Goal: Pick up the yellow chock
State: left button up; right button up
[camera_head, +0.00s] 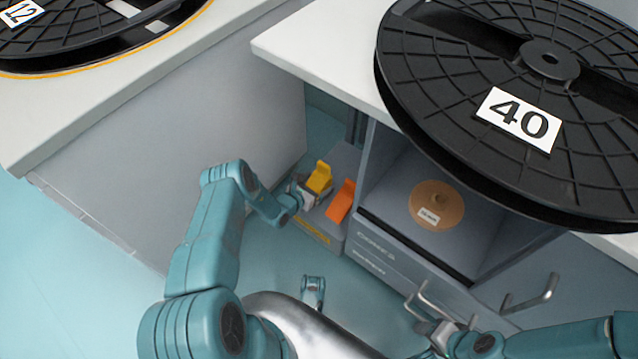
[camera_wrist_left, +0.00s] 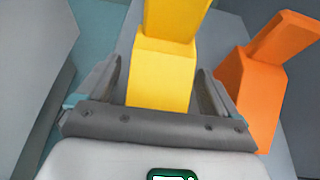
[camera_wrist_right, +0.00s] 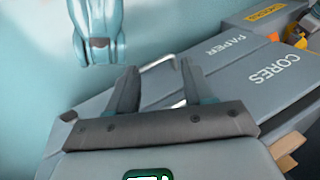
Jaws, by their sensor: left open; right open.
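The yellow chock (camera_head: 320,176) stands on a low grey ledge between the two cabinets. In the left wrist view the yellow chock (camera_wrist_left: 162,72) sits between the fingers of my left gripper (camera_wrist_left: 160,82), with a small gap at each side. The left gripper (camera_head: 306,194) is open and right at the chock. Its lower end is hidden behind the gripper's palm. My right gripper (camera_head: 436,328) is open and empty, near the drawer handles; the right wrist view shows nothing between its fingers (camera_wrist_right: 159,72).
An orange chock (camera_head: 341,201) stands close to the right of the yellow one, near the left gripper's right finger (camera_wrist_left: 222,98). A cabinet with drawers (camera_head: 385,262) and metal handles (camera_head: 532,294) is at right. A large black reel (camera_head: 480,80) overhangs its top.

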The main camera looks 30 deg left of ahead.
pick_arm(q)
jog(key=c, duration=1.3)
jog(key=shift+r, duration=0.1)
